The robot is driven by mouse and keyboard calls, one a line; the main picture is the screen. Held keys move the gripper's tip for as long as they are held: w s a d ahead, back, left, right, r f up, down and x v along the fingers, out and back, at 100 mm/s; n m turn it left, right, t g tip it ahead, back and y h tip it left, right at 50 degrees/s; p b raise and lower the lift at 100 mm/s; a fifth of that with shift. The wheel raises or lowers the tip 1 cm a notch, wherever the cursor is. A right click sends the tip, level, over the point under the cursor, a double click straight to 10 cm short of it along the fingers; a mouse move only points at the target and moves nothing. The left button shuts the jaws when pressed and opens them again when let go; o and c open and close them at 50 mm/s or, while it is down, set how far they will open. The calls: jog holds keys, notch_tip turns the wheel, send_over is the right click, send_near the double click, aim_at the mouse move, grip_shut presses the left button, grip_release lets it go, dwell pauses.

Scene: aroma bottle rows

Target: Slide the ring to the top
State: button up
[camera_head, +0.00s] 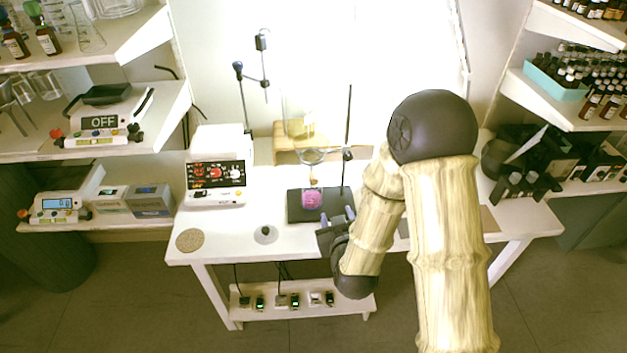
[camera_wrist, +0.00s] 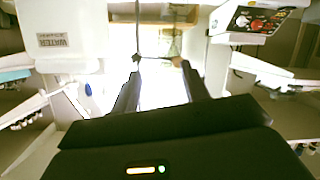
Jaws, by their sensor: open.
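The ring (camera_head: 313,156) sits partway up the thin dark rod (camera_head: 348,120) of a stand, held by a small dark clamp (camera_head: 347,155). The stand's dark base (camera_head: 300,213) rests on the white table, and a pink object (camera_head: 312,199) stands on it below the ring. My gripper (camera_head: 337,217) is open and low at the right front of the base, below the ring's height. In the wrist view my open fingers (camera_wrist: 160,80) point ahead, with a small dark part (camera_wrist: 150,58) just beyond their tips; whether it is the clamp I cannot tell. Nothing is held.
A wooden stand (camera_head: 303,145) is at the back behind the ring. A grey round piece (camera_head: 265,235) and a tan disc (camera_head: 190,240) lie at the front left. Crowded shelves flank the table.

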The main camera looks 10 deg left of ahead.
aim_at(314, 181)
jog(key=s+a+t, duration=0.1)
jog(key=s+a+n+t, duration=0.1)
jog(key=s+a+t+y+b, duration=0.1)
jog(key=t, duration=0.1)
jog(key=shift+s+a+f, duration=0.3)
jog(key=shift+a, duration=0.1)
jog(key=shift+w+f+b, duration=0.1)
jog(key=shift+b, duration=0.25)
jog(key=b+x, duration=0.1)
jog(key=b, duration=0.2)
jog(key=b+x, duration=0.1)
jog(key=b, duration=0.3)
jog(key=shift+w+f, duration=0.2)
jog(key=shift+f, duration=0.05)
jog(key=shift+w+r+b, duration=0.1)
jog(key=shift+w+b, duration=0.05)
jog(key=shift+b, duration=0.85)
jog(key=p+x, duration=0.2)
jog(key=x, duration=1.2)
jog(key=shift+w+a+r, duration=0.2)
jog(key=shift+w, duration=0.05)
